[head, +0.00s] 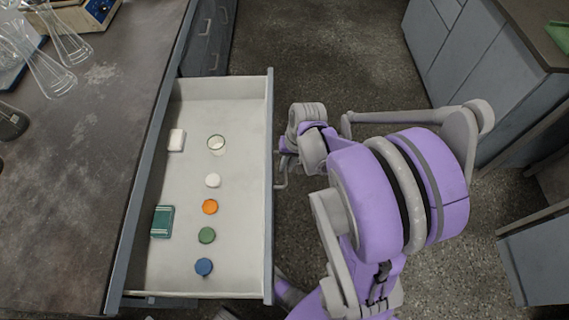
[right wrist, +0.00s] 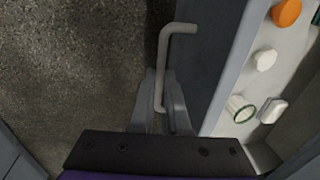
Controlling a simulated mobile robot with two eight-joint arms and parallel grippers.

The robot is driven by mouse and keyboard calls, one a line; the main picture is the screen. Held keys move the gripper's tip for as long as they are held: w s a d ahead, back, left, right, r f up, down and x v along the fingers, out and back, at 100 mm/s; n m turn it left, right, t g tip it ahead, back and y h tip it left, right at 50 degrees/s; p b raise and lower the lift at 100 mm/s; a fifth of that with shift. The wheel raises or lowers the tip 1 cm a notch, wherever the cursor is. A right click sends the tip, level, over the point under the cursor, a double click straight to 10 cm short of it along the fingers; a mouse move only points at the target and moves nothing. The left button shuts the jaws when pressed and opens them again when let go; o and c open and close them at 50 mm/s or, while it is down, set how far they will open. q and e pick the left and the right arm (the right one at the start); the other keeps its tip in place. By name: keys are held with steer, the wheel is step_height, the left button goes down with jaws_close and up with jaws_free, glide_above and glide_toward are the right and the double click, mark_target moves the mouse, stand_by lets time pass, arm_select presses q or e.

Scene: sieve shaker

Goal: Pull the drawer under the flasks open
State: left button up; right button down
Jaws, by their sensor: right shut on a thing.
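The drawer (head: 180,267) under the bench with the flasks (head: 45,75) stands pulled out, with its white inside showing. In it lie a glass jar (head: 216,143), a white cap (head: 212,180), an orange cap (head: 210,207), a green cap (head: 207,235), a blue cap (head: 204,267), a white block (head: 176,140) and a teal box (head: 162,221). My right gripper (head: 283,160) is at the drawer's front. In the right wrist view, its fingers (right wrist: 164,105) are shut on the grey bar handle (right wrist: 163,65). My left gripper is not in view.
More closed drawers (head: 210,40) are beyond. Grey cabinets (head: 470,50) stand at the right. Speckled floor (head: 320,50) is clear between them.

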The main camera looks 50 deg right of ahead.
steer(key=c, duration=0.9)
jaws_free()
steer(key=r+p, duration=0.1)
steer(key=r, duration=0.2)
steer(key=s+d+r+p, duration=0.1)
steer(key=r, duration=0.3)
steer(key=r+p, duration=0.1)
steer(key=r, duration=0.2)
steer(key=shift+s+d+r+p, duration=0.2)
steer(key=shift+s+r+p, duration=0.15)
steer(key=shift+p, duration=0.05)
steer(key=shift+a, duration=0.1)
